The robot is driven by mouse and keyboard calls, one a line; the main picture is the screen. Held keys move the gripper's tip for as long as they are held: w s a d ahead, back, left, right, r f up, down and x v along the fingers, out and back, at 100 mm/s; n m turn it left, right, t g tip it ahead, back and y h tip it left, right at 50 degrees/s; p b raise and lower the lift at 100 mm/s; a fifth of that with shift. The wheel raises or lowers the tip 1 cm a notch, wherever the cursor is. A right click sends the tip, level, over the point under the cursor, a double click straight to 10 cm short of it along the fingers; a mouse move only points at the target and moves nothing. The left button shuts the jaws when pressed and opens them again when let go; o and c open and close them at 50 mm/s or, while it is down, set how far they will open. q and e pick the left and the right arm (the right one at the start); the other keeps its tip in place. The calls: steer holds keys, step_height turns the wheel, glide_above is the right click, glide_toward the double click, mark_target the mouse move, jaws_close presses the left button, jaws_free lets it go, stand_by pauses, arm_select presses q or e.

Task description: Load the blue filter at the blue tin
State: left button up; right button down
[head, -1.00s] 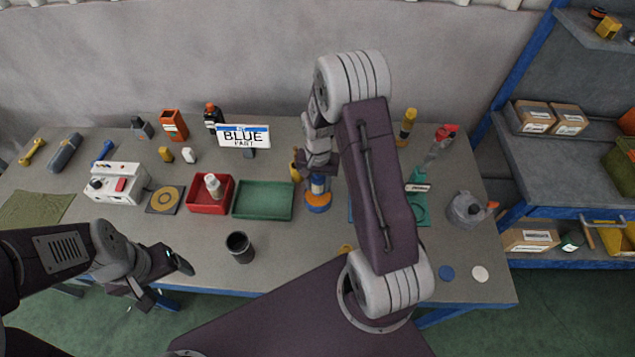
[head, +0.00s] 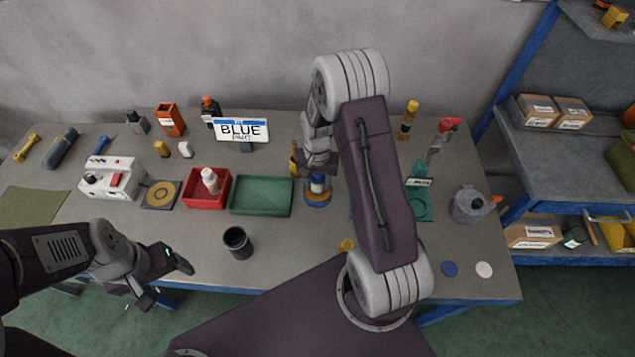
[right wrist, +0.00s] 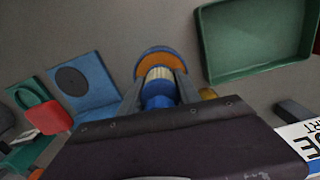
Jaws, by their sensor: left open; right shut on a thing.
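A blue cylinder with a pale band, which looks like the blue filter (head: 317,184), is between the fingers of my right gripper (head: 316,178). It also shows upright between the fingers in the right wrist view (right wrist: 158,88). Directly beneath it is a round orange piece with a blue rim (head: 317,200); I cannot tell whether they touch. A blue square plate with a dark disc (right wrist: 83,84) lies to the left in the right wrist view. I cannot tell which thing is the blue tin. My left gripper (head: 164,280) is open and empty at the table's front left edge.
A green tray (head: 262,209) and a red tray (head: 190,202) with a white bottle lie left of my right gripper. A dark cup (head: 237,242) stands in front. A "BLUE PART" sign (head: 241,130) stands behind. A grey kettle-like can (head: 468,206) is at right.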

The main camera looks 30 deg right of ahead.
steer(key=shift+f+b, duration=0.35)
steer(key=shift+f, duration=0.1)
stand_by(0.3)
steer(key=shift+s+f, duration=0.1)
stand_by(0.9)
step_height(320, 180, up, 7)
steer(key=p, duration=0.6)
steer(key=shift+p, duration=0.3)
stand_by(0.4)
